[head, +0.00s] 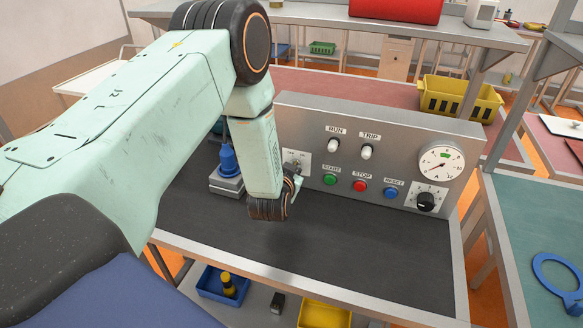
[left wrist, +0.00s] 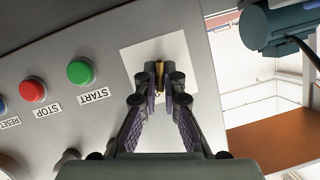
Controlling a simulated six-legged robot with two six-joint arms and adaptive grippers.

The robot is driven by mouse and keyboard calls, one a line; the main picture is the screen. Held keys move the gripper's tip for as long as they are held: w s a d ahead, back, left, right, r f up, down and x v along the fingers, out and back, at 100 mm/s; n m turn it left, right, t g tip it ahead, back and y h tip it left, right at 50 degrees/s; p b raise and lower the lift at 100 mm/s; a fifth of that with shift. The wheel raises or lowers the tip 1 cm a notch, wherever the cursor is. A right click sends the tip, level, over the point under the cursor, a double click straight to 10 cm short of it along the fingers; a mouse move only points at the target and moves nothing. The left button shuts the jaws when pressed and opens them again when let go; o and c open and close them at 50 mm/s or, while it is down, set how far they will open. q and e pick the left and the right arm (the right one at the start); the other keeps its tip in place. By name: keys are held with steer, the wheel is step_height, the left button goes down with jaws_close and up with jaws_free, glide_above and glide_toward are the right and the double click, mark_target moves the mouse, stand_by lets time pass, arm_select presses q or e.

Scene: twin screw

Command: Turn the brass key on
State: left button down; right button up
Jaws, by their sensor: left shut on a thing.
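The brass key (left wrist: 160,69) stands in its lock on a white square plate on the grey control panel. A thin brass-coloured strip of it shows between my fingertips in the left wrist view. My left gripper (left wrist: 161,82) is shut on the key, its fingers pointing at the plate (left wrist: 196,48). In the head view my left gripper (head: 293,183) is at the panel's left part, mostly behind my own wrist, and the key is too small to make out. The key's exact angle is hard to tell. My right gripper is not in view.
Right of the plate are the green START (head: 330,180), red STOP (head: 360,186) and blue RESET (head: 391,192) buttons. RUN (head: 334,146) and TRIP lamps, a dial gauge (head: 443,162) and a black knob (head: 426,201) are also there. The dark bench top (head: 360,250) in front is clear.

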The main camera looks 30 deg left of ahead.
arm_select(q)
steer(key=shift+w+r+m+y, duration=0.25)
steer(key=shift+m+y, duration=0.45)
steer(key=shift+m, duration=0.2)
steer(key=c, duration=1.5)
jaws_free()
steer(key=shift+w+f, duration=0.1)
